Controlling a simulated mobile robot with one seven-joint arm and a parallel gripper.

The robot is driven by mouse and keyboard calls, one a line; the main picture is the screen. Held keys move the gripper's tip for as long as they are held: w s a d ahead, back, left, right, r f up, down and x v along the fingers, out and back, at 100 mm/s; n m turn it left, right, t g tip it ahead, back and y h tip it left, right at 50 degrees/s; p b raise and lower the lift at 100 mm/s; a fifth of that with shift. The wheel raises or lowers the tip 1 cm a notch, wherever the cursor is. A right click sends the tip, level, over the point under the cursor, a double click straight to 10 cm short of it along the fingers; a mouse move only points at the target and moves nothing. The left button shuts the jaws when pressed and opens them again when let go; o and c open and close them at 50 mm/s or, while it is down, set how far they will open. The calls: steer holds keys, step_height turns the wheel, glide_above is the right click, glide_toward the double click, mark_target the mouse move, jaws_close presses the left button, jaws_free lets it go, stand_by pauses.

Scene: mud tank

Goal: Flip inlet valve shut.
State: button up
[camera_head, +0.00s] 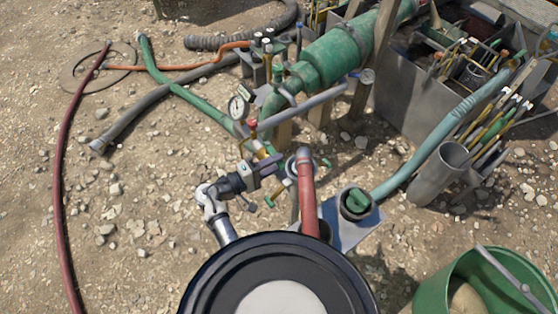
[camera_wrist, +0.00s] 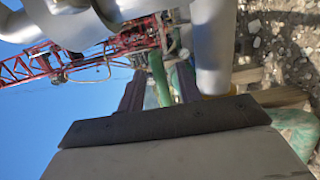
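My gripper (camera_head: 268,168) reaches in from the left, beside the pipework below the pressure gauge (camera_head: 238,107). In the wrist view my gripper's two purple-brown fingers (camera_wrist: 160,90) stand apart. Green hose or pipe shows between and beyond them; I see nothing clearly clamped. A brass-coloured valve fitting (camera_head: 258,149) sits just above the fingertips in the head view, under a small red handle (camera_head: 252,125). I cannot tell for sure which fitting is the inlet valve, or whether the fingers touch it. The fingers partly hide this spot.
A green pump body (camera_head: 338,50) stands behind, with a silver pipe (camera_head: 302,106) in front of it. A red hose (camera_head: 307,190) rises close to the right of my gripper. Metal bins (camera_head: 412,95) and a green bucket (camera_head: 440,290) stand right.

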steer(key=shift+x, duration=1)
jaws_close()
